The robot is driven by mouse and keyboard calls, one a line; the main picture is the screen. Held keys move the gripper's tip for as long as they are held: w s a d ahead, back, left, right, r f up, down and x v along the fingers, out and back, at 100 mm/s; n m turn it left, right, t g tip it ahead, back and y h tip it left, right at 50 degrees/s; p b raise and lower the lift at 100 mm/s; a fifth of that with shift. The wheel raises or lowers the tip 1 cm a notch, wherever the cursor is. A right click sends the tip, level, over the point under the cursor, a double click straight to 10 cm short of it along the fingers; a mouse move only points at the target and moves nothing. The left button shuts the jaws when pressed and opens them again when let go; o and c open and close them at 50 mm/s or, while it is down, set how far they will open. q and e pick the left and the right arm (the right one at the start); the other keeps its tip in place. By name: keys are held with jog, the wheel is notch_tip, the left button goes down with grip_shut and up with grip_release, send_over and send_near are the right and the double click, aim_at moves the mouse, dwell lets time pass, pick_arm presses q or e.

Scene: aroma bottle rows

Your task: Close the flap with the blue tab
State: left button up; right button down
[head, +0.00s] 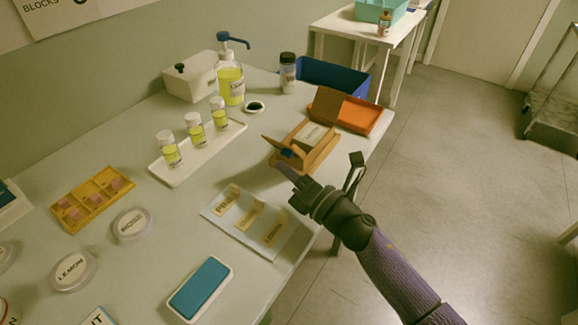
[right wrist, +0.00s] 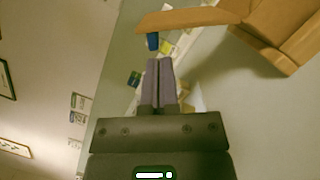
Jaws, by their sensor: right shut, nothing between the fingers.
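A brown cardboard box (head: 322,152) stands near the table's right edge, with a pale labelled item (head: 311,135) inside. Its near-left flap (head: 278,146) is raised and tilted outward, with the blue tab (head: 288,153) on it. The far flap (head: 325,104) also stands up. In the right wrist view, the flap (right wrist: 190,18) and blue tab (right wrist: 152,41) are just ahead of the fingertips. My right gripper (head: 284,171) is shut and empty, close beside the tab on the near side; it also shows in the wrist view (right wrist: 160,62). I cannot tell whether it touches. My left gripper is out of view.
An orange tray (head: 366,116) and blue bin (head: 335,75) lie behind the box. A white tray (head: 185,168) with three yellow bottles stands left. A label sheet (head: 222,221) lies in front. Bare table separates the box from the bottle tray.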

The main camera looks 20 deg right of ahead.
jog(key=shift+w+d+r, duration=0.1)
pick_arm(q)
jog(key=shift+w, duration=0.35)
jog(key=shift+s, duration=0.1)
